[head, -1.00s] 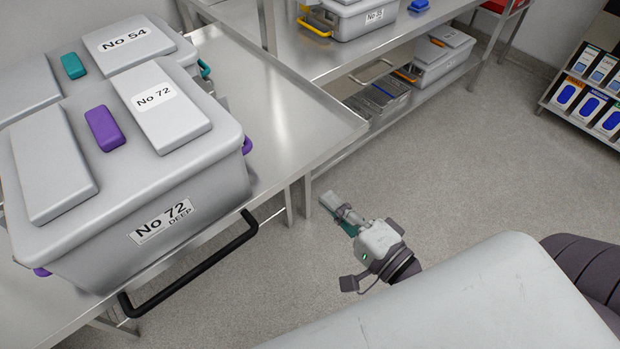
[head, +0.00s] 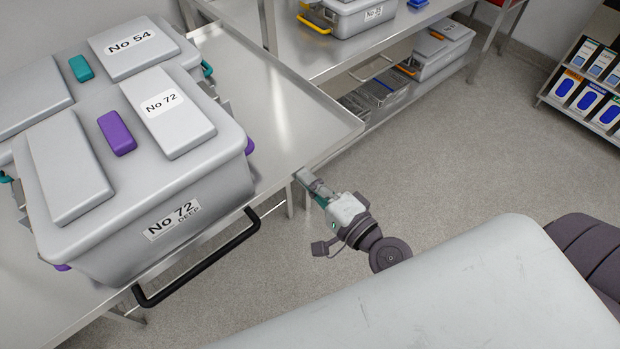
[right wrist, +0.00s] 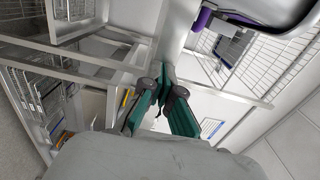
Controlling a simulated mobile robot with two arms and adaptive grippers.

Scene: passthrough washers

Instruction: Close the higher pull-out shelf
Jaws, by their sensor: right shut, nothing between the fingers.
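The pull-out shelf (head: 312,112) is a shiny metal surface at the left in the head view. Its black bar handle (head: 200,262) runs along the front edge. A grey box marked No 72 (head: 205,190), with purple latches, stands on it near the handle. A grey box marked No 54 (head: 185,52), with teal latches, stands behind. My right gripper (head: 304,177) is shut and empty, close to the shelf's right edge and right of the handle. Its green fingers also show in the right wrist view (right wrist: 163,84). I cannot tell whether it touches the shelf. My left gripper is not in view.
A metal rack at the back holds a grey box with yellow latches (head: 345,16). A metal basket (head: 382,90) and another grey box (head: 440,55) sit on its lower level. A product stand (head: 590,85) is at the far right. The floor (head: 470,150) between is clear.

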